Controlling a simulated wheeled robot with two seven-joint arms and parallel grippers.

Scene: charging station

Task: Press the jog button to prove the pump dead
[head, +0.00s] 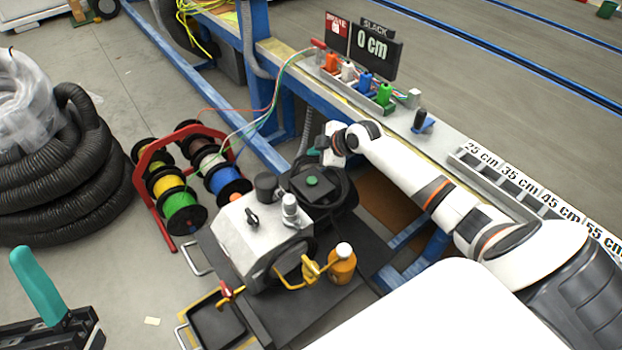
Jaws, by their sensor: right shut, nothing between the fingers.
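The pump unit (262,225) is a grey-white block on a dark cart, with knobs on top and yellow fittings in front. A green button (312,181) sits on a black box at its upper right, probably the jog button. My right gripper (316,152) is shut and empty, just beyond and above the green button, apart from it in the picture. Its fingertips are small and partly hidden by its dark body. A teal finger on a black body at the lower left edge looks like part of my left gripper (40,287); its opening is unclear.
A red rack of cable spools (180,210) stands left of the pump, with black hose coils (75,180) farther left. An orange bottle (342,265) stands at the pump's front right. A blue-framed bench (450,150) with a "0 cm" display (374,48) runs behind my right arm.

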